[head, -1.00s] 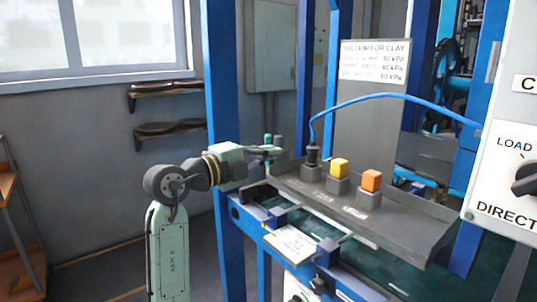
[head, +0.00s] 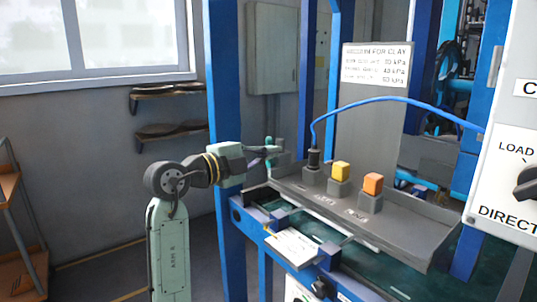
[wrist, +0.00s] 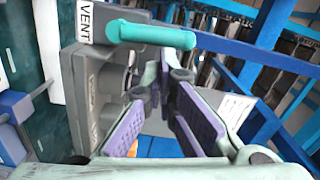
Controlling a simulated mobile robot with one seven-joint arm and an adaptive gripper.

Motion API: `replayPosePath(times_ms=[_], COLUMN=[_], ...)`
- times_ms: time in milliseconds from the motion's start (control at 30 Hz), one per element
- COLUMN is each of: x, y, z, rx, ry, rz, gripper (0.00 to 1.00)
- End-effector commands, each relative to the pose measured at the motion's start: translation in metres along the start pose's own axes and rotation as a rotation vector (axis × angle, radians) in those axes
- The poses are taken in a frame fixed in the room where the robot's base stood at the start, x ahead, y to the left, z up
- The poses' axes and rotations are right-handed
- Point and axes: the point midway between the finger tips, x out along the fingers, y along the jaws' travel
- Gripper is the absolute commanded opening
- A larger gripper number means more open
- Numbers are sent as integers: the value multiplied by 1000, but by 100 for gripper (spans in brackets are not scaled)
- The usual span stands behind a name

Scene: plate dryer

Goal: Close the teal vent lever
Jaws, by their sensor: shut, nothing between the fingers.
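The teal vent lever (wrist: 150,34) lies nearly level across the top of the wrist view, beside a "VENT" label (wrist: 85,20). It juts to the right from a grey housing (wrist: 92,95). My gripper (wrist: 170,72) is shut and empty. Its purple-padded fingers come together just below the lever in the picture, close to its free end. I cannot tell if they touch it. In the head view my gripper (head: 263,150) is at the left end of the grey panel, where the lever is small and partly hidden.
A blue upright post (head: 226,90) stands close behind my arm. A white control box (head: 515,110) is at the right.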

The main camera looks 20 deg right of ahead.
Motion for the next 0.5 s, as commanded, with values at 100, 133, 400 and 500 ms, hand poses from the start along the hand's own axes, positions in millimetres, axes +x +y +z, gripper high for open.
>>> replayPosePath(times_ms=[100, 133, 400, 500], x=[0, 0, 1, 1], y=[-3, -3, -11, -13], z=[2, 3, 13, 18], rx=[-58, -76, -305, -400], ry=[-1, -1, 0, 0], rz=[3, 4, 15, 20], gripper=[0, 0, 0, 0])
